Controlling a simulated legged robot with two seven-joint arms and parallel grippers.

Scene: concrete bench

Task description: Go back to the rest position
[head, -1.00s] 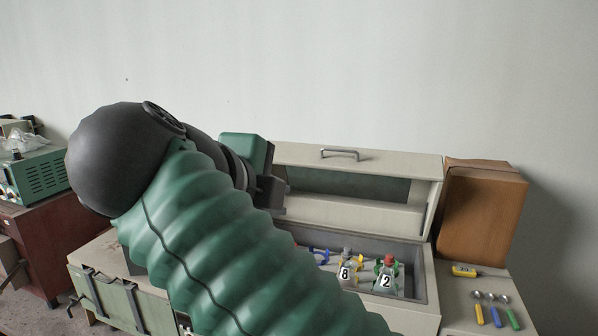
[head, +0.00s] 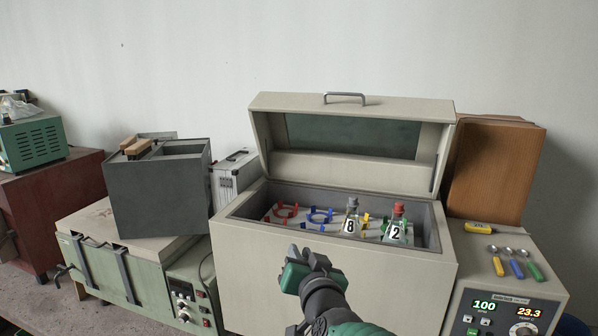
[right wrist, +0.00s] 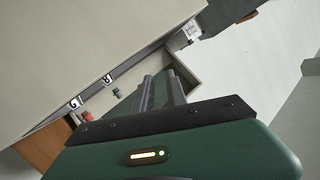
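My right gripper (head: 303,254) is in front of the open shaker box (head: 235,255), low in the middle of the head view. Its fingers stand a little apart with nothing between them; they also show in the right wrist view (right wrist: 160,80). My right forearm comes in from the bottom edge. My left gripper is not in view. Inside the box stand a flask labelled 8 (head: 350,226) with a grey cap and a flask labelled 2 (head: 395,232) with a red cap, both upright among coloured clamps.
The box's lid (head: 350,105) is raised. A grey bath (head: 160,195) and a silver case (head: 232,178) stand left. A brown wooden box (head: 500,165), a timer (head: 490,228) and three coloured-handled spoons (head: 516,268) are right, above a panel with lit displays (head: 500,308).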

